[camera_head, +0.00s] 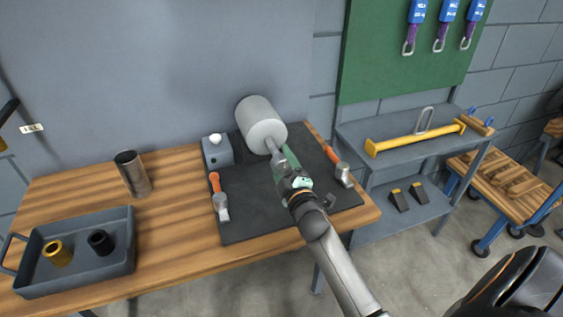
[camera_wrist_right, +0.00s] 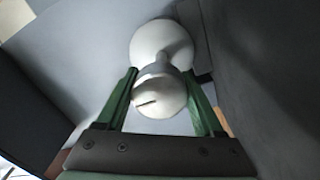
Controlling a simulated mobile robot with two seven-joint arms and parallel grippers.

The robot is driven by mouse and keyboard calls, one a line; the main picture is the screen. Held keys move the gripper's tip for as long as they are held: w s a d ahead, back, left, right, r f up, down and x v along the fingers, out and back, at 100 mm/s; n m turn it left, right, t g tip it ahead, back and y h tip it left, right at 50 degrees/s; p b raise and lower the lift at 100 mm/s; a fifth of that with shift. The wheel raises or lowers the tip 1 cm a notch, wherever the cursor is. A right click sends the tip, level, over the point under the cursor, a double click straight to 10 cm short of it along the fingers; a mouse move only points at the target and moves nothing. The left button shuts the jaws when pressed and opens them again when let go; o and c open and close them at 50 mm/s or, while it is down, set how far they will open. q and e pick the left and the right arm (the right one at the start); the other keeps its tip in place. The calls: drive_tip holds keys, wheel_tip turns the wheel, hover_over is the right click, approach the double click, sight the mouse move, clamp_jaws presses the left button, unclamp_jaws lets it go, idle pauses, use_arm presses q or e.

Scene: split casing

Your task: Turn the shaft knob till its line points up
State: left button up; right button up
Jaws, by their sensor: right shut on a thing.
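The pale grey, drum-shaped casing (camera_head: 258,118) stands at the back of the dark mat, and its round body fills the upper middle of the right wrist view (camera_wrist_right: 160,42). The shaft knob (camera_wrist_right: 160,104) is pale and round-ended, with a short dark line that lies nearly level in the wrist view, its right end slightly higher. My right gripper (camera_head: 279,153) reaches up to the casing's front. Its green fingers (camera_wrist_right: 162,72) stand on either side of the knob and are shut on it. The fingers partly hide the knob in the head view. My left gripper is not in view.
A metal cup (camera_head: 131,174) and a grey tray (camera_head: 122,262) with two bushings stand left. A shelf cart (camera_head: 400,140) stands right.

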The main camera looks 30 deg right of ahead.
drive_tip(key=o, duration=1.4)
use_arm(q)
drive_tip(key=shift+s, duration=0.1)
